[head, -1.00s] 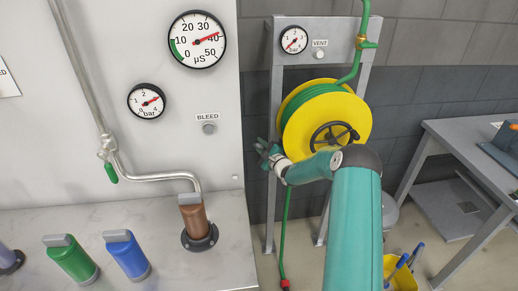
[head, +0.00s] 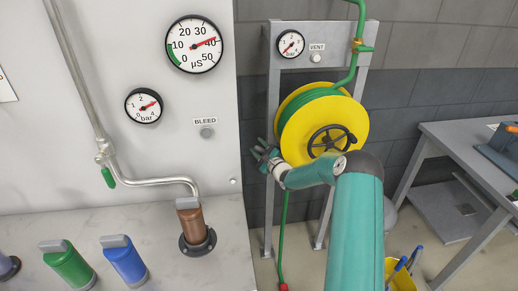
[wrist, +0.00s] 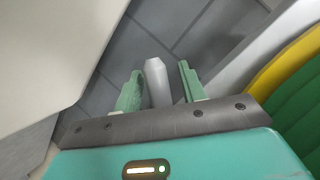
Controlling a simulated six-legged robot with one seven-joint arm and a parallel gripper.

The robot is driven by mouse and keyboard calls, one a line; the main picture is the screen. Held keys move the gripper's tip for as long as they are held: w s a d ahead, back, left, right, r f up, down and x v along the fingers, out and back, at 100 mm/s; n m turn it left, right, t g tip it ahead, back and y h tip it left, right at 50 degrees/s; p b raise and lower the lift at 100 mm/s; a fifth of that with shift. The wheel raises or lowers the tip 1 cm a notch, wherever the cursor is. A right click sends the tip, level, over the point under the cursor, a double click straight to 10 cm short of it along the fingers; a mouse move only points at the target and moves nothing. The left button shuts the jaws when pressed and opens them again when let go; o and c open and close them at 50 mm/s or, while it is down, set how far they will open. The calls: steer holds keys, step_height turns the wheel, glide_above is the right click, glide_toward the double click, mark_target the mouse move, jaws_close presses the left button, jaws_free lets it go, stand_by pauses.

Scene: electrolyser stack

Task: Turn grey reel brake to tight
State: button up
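A grey, rounded, handle-like piece (wrist: 157,84), which looks like the reel brake, stands between my fingers in the wrist view. My gripper (wrist: 160,70) is open, with one green finger on each side of it. A gap shows at the right finger; I cannot tell whether the left finger touches it. In the head view my gripper (head: 260,151) is at the left side of the yellow hose reel (head: 297,140), by the grey frame post. The brake cannot be made out there, and the reel's lower part is behind my arm.
The reel hangs in a grey frame (head: 272,80) with a gauge (head: 290,44) and a vent button (head: 315,58). A white panel (head: 80,60) stands close on the left. A grey bench (head: 450,135) is at the right, and a yellow bucket (head: 403,278) stands below.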

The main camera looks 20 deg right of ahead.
steer(key=shift+w+a+f+n+g, duration=0.1)
steer(key=shift+a+f+n+g, duration=0.25)
steer(key=shift+n, duration=0.35)
steer(key=s+d+n+g+h, duration=0.15)
steer(key=s+n, duration=0.35)
steer(key=s, duration=0.8)
step_height(320, 180, up, 11)
steer(key=s+a+n+g+h, duration=0.2)
steer(key=s+n+g+h, duration=0.1)
steer(key=n, duration=0.2)
steer(key=s+a+r+n+g+h, duration=0.2)
steer(key=s+a+r+n+g, duration=0.1)
steer(key=s+r, duration=0.6)
steer(key=shift+s+a+r+n, duration=0.15)
steer(key=shift+s+a+n, duration=0.55)
steer(key=shift+a, duration=0.35)
